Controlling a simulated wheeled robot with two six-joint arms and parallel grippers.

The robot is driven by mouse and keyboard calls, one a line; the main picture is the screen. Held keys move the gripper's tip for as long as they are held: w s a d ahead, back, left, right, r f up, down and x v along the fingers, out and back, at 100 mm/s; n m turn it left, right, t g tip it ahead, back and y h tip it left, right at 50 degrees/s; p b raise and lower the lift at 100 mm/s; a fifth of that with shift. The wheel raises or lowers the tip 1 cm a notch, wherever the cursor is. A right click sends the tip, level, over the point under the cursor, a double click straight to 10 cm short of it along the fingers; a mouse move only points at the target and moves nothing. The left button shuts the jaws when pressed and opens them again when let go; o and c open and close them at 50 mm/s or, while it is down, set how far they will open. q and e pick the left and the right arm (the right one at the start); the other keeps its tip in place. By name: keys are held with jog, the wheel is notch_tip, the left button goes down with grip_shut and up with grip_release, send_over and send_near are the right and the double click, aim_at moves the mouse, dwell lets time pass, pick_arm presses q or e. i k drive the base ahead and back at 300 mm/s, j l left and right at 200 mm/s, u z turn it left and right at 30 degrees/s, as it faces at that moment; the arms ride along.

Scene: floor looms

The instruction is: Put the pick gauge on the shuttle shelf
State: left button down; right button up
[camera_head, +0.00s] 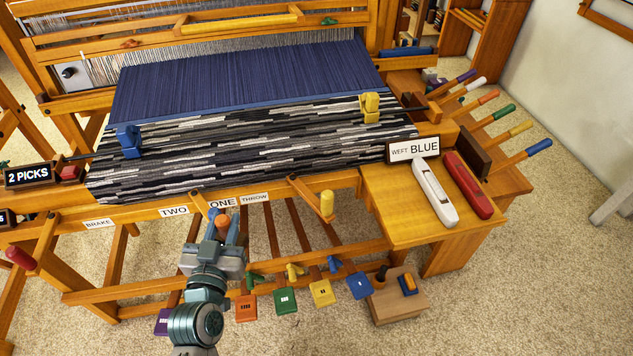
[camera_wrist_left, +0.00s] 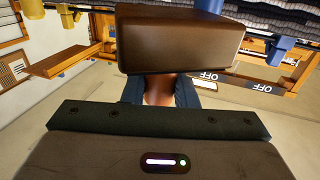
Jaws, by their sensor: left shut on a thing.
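My left gripper (camera_head: 224,226) is shut on a copper-orange knob (camera_head: 222,222), just in front of the loom's front rail near the label ONE. In the left wrist view the copper part (camera_wrist_left: 158,90) sits between the dark fingers, partly hidden behind a brown block (camera_wrist_left: 180,38). A wooden bar runs toward the knob; I cannot tell whether they are joined. The shuttle shelf (camera_head: 385,210) is the wooden top at the right, bearing a white shuttle (camera_head: 434,192) and a red shuttle (camera_head: 468,186). I cannot tell which object is the pick gauge. My right gripper is not in view.
A yellow-knobbed lever (camera_head: 327,204) sticks out between my gripper and the shelf. Several coloured pedals lie below. A low wooden stool (camera_head: 400,304) holds a small blue-and-orange block (camera_head: 408,285). The shelf's front left is bare.

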aim_at(402, 211)
jog(key=z, duration=1.6)
jog(key=k+j+z, duration=0.75)
jog(key=k, duration=0.15)
jog(key=l, duration=0.1)
